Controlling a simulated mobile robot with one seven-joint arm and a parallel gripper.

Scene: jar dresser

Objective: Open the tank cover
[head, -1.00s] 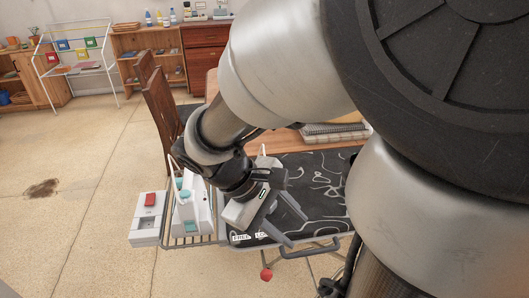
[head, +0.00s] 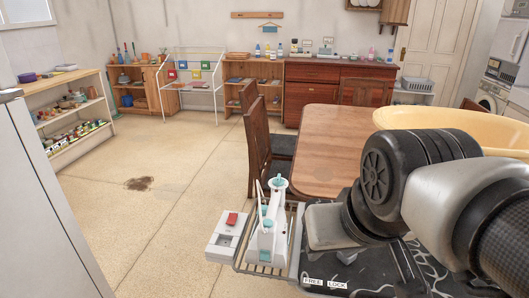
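A white upright iron-like appliance (head: 267,232) with teal parts stands on the wire rack (head: 294,266) at the left end of the black patterned board (head: 405,270). A teal cap (head: 279,183) shows at its top, and a teal patch lies low on its front. I cannot tell which part is the tank cover. My arm comes in from the right, and its grey end part (head: 335,228) hangs over the board, right of the appliance and apart from it. My gripper's fingers cannot be made out clearly; they are below or behind this part.
A white box with a red switch (head: 231,219) sits left of the appliance. A wooden table (head: 338,135) with chairs (head: 259,140) stands behind, with a yellow basin (head: 455,122) at right. A grey cabinet (head: 45,210) is at left. The middle floor is open.

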